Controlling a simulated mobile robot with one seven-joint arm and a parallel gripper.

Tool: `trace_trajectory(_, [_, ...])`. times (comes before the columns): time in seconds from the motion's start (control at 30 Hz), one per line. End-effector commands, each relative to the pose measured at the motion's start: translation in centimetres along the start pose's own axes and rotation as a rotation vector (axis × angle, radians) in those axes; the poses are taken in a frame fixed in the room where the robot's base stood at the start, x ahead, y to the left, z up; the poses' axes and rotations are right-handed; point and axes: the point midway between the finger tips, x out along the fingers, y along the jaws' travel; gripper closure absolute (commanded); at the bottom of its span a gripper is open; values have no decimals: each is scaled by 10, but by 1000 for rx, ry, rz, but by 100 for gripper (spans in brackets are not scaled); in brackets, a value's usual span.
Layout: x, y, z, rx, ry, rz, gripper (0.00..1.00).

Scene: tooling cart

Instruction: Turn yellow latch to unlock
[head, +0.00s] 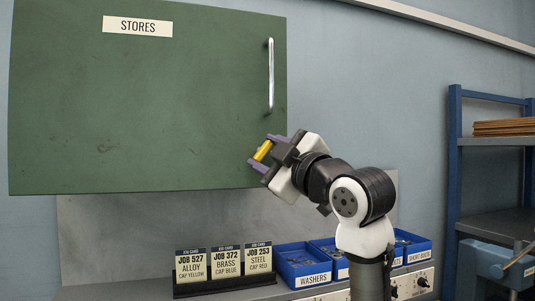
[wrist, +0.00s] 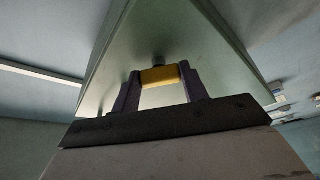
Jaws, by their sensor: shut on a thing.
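The yellow latch (head: 263,150) is on the lower right part of the green STORES cabinet door (head: 140,110), below the metal handle (head: 270,76). My gripper (head: 262,153) reaches it from the right, with its purple fingers on either side of the latch. In the wrist view the yellow latch (wrist: 160,76) lies between the two fingertips of my gripper (wrist: 160,82), and they are shut on it. The latch is tilted in the head view. Its mount on the door is mostly hidden. The cabinet door looks closed.
Below the cabinet, a shelf holds job cards (head: 224,264) and blue bins (head: 304,264), one labelled WASHERS. A blue rack (head: 456,150) with brown boards (head: 503,127) stands at the right. The wall between cabinet and rack is clear.

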Motion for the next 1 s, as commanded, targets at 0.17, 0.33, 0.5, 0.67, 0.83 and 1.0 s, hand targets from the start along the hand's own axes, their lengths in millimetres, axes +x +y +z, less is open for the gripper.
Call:
trace_trajectory(0.17, [0, 3, -1, -154, -1, -63, 79])
trace_trajectory(0.33, [0, 4, -2, -299, 0, -123, 79])
trace_trajectory(0.5, [0, 4, -2, -426, 0, -176, 79])
trace_trajectory(0.67, [0, 4, -2, -520, 0, -215, 79])
trace_trajectory(0.83, [0, 4, -2, -590, 0, -243, 79])
trace_trajectory(1.0, [0, 4, -2, -628, 0, -259, 79])
